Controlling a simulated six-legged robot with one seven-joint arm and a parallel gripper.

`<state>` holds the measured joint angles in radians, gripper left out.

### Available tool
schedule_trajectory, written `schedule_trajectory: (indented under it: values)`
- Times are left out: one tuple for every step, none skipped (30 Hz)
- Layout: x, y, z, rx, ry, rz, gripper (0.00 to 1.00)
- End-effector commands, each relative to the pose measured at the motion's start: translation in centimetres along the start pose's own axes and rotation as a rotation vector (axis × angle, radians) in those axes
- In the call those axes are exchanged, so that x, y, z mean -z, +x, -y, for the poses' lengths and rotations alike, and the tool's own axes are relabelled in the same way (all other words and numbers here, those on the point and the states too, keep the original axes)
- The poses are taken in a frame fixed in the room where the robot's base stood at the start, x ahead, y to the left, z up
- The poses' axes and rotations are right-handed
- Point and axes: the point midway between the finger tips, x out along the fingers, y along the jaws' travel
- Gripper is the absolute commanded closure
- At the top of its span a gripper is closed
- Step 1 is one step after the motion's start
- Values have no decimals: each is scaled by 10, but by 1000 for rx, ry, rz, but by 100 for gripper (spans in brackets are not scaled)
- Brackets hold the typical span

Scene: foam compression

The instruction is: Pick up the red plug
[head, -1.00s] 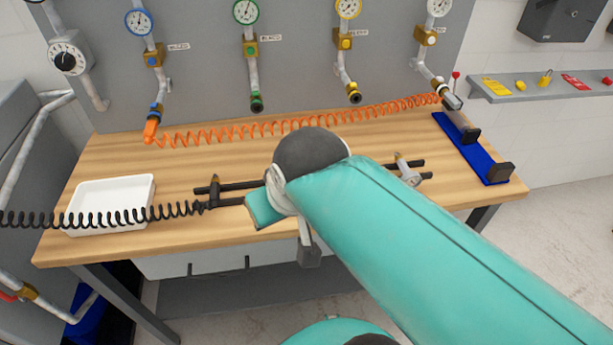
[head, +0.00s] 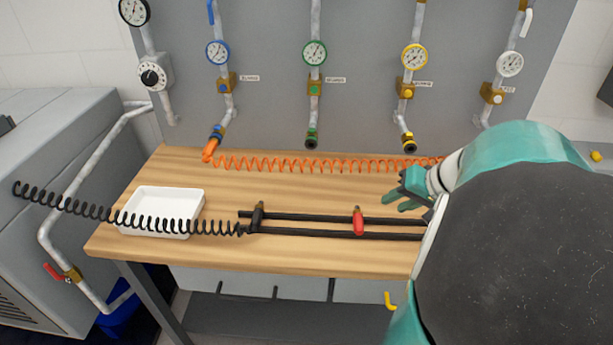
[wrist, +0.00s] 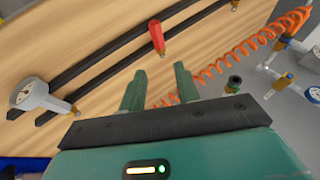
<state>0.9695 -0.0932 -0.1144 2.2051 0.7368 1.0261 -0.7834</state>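The red plug (head: 358,222) stands upright on a pair of black rails (head: 310,217) on the wooden workbench. It also shows in the wrist view (wrist: 156,36), beyond my fingertips. My gripper (head: 396,195) is to the right of the plug and apart from it. In the wrist view my gripper (wrist: 157,78) has its two teal fingers spread with nothing held between them. The right end of the rails is hidden behind my arm in the head view.
A white tray (head: 190,196) sits at the bench's left, with a black coiled hose (head: 90,213) crossing it to a dark fitting (head: 257,217) on the rails. An orange coiled hose (head: 300,165) runs along the back. A grey-white fitting (wrist: 32,93) shows in the wrist view.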

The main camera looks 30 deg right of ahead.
Motion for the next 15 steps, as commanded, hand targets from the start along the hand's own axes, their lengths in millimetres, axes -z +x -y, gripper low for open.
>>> schedule_trajectory:
  values:
    - [1,0,-6,2,11,-7,68]
    - [2,2,-7,2,12,-8,68]
    - [2,6,-8,3,14,-9,68]
    - [2,10,-8,4,15,-9,68]
    - [1,15,-8,4,15,-8,68]
    - [1,22,-8,4,16,-7,68]
    - [1,28,-8,2,16,-7,68]
    - [1,35,-8,3,15,-6,68]
    - [1,43,-8,3,15,-7,68]
    - [1,48,-8,3,15,-7,68]
    - [1,54,-8,2,16,-7,68]
    - [1,62,-7,3,15,-6,68]
    - [1,67,-8,2,14,-7,68]
    - [2,71,-7,2,14,-7,68]
    - [2,76,-7,3,14,-7,68]
